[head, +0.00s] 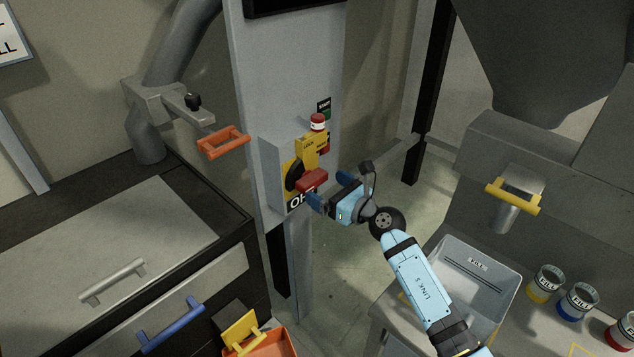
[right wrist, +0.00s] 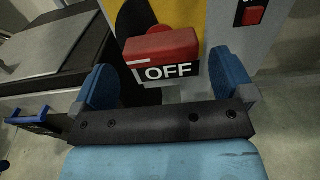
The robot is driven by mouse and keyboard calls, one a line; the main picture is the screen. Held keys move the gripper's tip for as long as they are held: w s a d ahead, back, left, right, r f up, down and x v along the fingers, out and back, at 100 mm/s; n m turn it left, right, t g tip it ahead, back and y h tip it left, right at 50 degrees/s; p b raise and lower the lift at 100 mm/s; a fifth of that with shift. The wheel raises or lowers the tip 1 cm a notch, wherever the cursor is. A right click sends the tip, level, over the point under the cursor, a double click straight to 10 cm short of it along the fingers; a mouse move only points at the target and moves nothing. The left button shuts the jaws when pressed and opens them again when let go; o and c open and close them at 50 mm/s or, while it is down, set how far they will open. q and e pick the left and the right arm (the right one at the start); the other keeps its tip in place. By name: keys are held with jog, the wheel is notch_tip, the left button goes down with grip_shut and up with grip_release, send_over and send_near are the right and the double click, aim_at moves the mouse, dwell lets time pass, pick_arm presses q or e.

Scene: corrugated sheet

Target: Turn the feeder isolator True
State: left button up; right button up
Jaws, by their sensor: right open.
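The feeder isolator is on the grey post, with a yellow plate (head: 290,172), a black round part and a red handle (head: 313,180). The handle also shows in the right wrist view (right wrist: 160,46), lying roughly level, just above a white-on-black OFF label (right wrist: 168,72). My right gripper (head: 329,190) is open in front of the handle. In the right wrist view, its two blue fingers stand apart to the left and right of the handle, with nothing held. I cannot tell whether the fingertips reach past its front face. My left gripper is not in view.
Above the isolator are a yellow block (head: 307,148) and a red-topped button (head: 317,122). An orange handle (head: 223,142) juts out at left, above a drawer cabinet (head: 120,240). A grey bin (head: 475,278) and several paint cans stand at lower right.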

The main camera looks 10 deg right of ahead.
aim_at(318, 182)
jog(key=shift+x, duration=1.85)
jog(key=c, duration=0.6)
